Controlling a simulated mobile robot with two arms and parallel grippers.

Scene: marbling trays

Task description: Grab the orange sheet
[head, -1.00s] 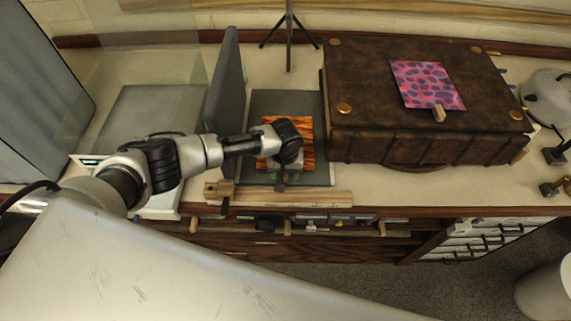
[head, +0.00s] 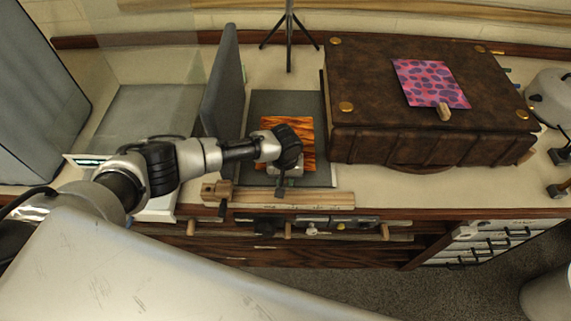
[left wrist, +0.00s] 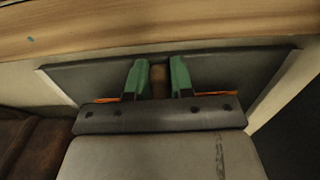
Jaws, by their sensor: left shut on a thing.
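The orange sheet (head: 303,130), with dark wavy streaks, lies on a dark grey board (head: 262,103) in the head view. My left gripper (head: 281,186) is over its front part and hides some of it. In the left wrist view, the green fingertips (left wrist: 158,80) stand on either side of a small brown wooden tab (left wrist: 160,83), and the gripper is shut on it. Thin orange strips of the sheet (left wrist: 215,94) show beside the fingers. Whether the sheet is off the board cannot be told. My right gripper is not in view.
An upright grey panel (head: 224,85) stands close left of the board. A brown leather case (head: 365,95) with a pink spotted sheet (head: 430,82) on top is to the right. A wooden strip (head: 310,198) lies along the front edge. A black tripod (head: 290,40) stands behind.

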